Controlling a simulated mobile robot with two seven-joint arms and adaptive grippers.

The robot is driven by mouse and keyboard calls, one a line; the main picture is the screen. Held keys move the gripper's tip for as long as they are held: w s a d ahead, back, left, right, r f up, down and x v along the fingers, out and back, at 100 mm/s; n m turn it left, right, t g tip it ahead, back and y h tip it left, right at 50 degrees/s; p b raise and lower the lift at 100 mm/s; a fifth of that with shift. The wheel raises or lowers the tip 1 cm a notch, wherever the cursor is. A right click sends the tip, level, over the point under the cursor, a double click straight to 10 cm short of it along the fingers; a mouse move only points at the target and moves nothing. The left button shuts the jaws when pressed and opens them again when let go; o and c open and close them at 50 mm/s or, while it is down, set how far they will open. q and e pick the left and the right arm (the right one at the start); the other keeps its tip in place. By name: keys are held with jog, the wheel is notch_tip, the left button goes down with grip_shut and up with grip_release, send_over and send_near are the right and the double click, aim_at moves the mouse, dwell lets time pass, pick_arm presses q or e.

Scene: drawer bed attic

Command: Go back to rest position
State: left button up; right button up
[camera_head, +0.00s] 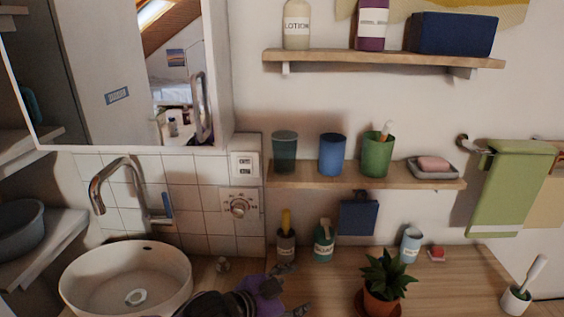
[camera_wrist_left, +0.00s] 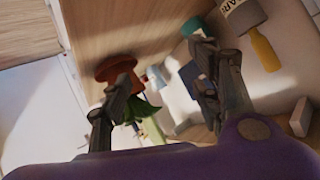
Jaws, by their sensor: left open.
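My left gripper (camera_head: 292,290) is low in the head view, over the wooden counter (camera_head: 335,268), between the white basin and the potted plant. Its purple body and dark fingers show. In the left wrist view the two fingers of the left gripper (camera_wrist_left: 160,64) are spread apart with nothing between them. My right gripper is in neither view.
A white basin (camera_head: 75,280) is left of the gripper, and a potted plant (camera_head: 382,303) is right. A shelf (camera_head: 300,175) with several cups hangs above. Bare counter shows between gripper and plant.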

pick_arm(q)
jog(key=s+a+f+n+t, duration=0.1)
jog(key=a+f, duration=0.1)
jog(key=s+a+f+n+t+y, duration=0.1)
jog(key=a+f+n, duration=0.1)
jog(key=s+a+f+n+t, duration=0.1)
jog(key=a+f+n, duration=0.1)
jog(key=shift+s+y, duration=0.3)
jog(key=s+a+f+n+g+y, duration=0.1)
jog(key=s+a+f+n+y, duration=0.1)
jog(key=s+a+f, duration=0.3)
jog(key=s+a+f+n+g+y, duration=0.1)
jog(key=s+a+f, duration=0.4)
jog(key=s, duration=0.8)
jog(key=s+a+f+n+y+p, duration=0.1)
jog(key=s+a+f+n+y, duration=0.2)
jog(key=s+f, duration=0.5)
jog(key=s+a+n, duration=0.1)
jog(key=a, duration=0.1)
jog(key=shift+s+a+n+g, duration=0.4)
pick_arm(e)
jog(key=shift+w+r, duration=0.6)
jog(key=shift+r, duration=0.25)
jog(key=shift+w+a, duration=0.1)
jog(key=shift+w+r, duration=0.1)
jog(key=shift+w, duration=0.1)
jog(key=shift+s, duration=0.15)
